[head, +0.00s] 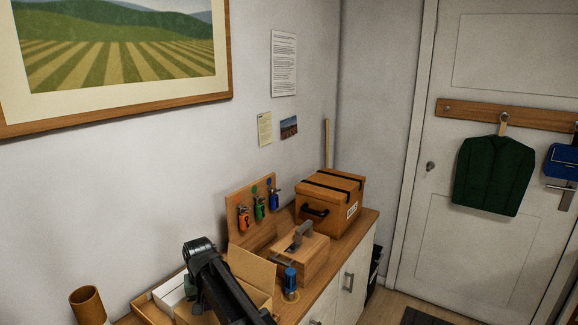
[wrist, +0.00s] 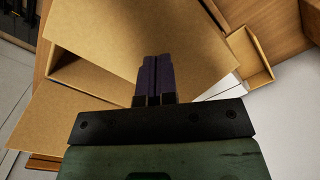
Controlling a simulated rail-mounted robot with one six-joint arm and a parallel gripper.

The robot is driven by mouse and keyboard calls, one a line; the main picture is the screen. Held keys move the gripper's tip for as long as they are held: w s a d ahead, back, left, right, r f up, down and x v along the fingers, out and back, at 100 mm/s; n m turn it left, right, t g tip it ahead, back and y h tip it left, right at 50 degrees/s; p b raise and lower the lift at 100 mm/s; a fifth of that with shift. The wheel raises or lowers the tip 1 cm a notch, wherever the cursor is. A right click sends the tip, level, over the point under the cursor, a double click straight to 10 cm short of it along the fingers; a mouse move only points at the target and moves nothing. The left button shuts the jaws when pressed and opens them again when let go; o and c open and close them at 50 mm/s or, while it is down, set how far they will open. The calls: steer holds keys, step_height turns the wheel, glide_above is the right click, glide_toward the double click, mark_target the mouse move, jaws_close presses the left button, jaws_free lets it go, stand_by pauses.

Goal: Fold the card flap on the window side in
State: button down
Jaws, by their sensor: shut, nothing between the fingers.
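An open brown card box stands on the cabinet top; one raised card flap (head: 252,267) shows beside my dark arm in the head view. In the wrist view a wide card flap (wrist: 105,30) fills the upper middle, and another card flap (wrist: 75,125) spreads at the lower left. A dark gap into the box lies between them at the left. My gripper (wrist: 155,60) is shut and empty, its fingertips over the wide flap's card; whether they touch it I cannot tell. No window shows, so which flap is on that side is unclear. My arm hides part of the box.
A wooden toolbox (head: 300,255), a blue-topped item (head: 290,280) and a strapped brown case (head: 335,200) stand farther along the cabinet. A board with coloured tags (head: 243,218) leans at the wall. A small open wooden tray (wrist: 248,58) lies right of the flap.

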steer(key=shift+f+b, duration=1.35)
steer(key=shift+f, duration=0.1)
steer(key=shift+r, duration=0.2)
step_height(320, 180, up, 5)
steer(key=p, duration=0.5)
steer(key=shift+f, duration=0.1)
